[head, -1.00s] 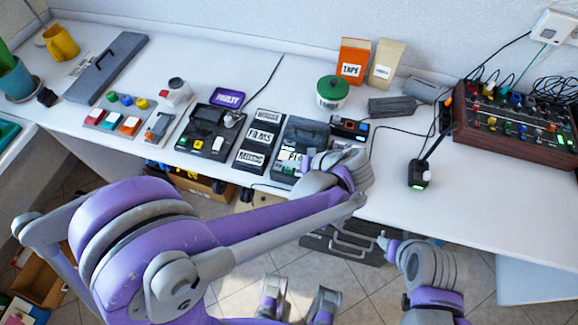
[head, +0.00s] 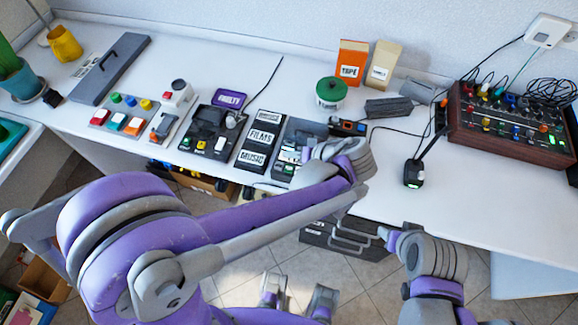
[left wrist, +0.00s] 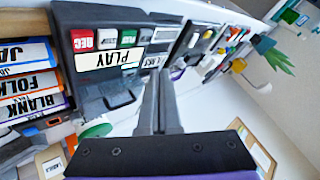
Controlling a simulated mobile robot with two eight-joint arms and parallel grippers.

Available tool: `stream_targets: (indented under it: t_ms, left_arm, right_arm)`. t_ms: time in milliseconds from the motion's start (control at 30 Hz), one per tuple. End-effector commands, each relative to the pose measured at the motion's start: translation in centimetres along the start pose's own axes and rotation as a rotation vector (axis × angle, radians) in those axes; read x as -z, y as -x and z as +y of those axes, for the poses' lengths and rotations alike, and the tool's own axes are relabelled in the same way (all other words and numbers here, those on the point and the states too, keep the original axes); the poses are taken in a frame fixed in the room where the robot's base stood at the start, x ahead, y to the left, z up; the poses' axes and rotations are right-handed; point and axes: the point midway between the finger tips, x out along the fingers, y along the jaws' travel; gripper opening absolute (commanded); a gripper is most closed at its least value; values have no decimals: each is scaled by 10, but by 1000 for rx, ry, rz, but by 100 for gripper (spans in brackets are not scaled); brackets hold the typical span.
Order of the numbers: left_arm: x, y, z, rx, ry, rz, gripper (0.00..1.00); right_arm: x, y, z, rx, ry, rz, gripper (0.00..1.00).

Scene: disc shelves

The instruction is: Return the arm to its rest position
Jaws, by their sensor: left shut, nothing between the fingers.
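My left gripper (head: 308,150) is over the front of the white desk, at the black tape deck (head: 290,168). The arm reaches in from the left, and the wrist hides part of the deck. In the left wrist view the two grey fingers (left wrist: 160,78) are together with nothing between them. The deck (left wrist: 120,90) lies beside the fingertips there, with a PLAY label and a row of coloured keys. I cannot tell whether the fingertips touch it. My right arm (head: 435,258) is at the lower right, in front of the desk; its jaws cannot be made out.
Left of the deck are a label panel (head: 260,140), a FAULTY-tagged device (head: 205,142) and a button panel (head: 124,115). A green-lidded jar (head: 331,92) and a TAPE box (head: 351,62) stand behind; a mixer (head: 510,128) is right. The desk's right front is clear.

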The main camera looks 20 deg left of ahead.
Motion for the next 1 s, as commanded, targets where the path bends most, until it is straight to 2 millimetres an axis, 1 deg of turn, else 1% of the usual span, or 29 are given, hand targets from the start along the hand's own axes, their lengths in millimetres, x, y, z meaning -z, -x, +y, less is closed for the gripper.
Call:
stream_targets:
  t_ms: [433, 533, 567, 667, 800, 900, 1000]
  left_arm:
    - [0, 0, 0, 0, 0, 0, 0]
    - [-1, -1, -7, -13, -11, -14, 0]
    - [-2, -2, -11, -23, -19, -24, 0]
    - [-7, -6, -32, -83, -59, -72, 0]
    - [-26, -7, -71, -234, -129, -145, 0]
    - [-42, -4, -93, -356, -161, -166, 0]
    - [-57, 2, -110, -472, -173, -155, 0]
  right_arm:
    - [0, 0, 0, 0, 0, 0, 56]
    - [1, 1, 0, 0, 0, 1, 56]
    - [1, 2, 0, 0, 0, 1, 56]
    - [4, 5, 0, 0, 0, 3, 56]
    - [10, 13, 0, 0, 0, 7, 56]
    - [14, 18, 0, 0, 0, 10, 56]
    - [18, 22, 0, 0, 0, 13, 56]
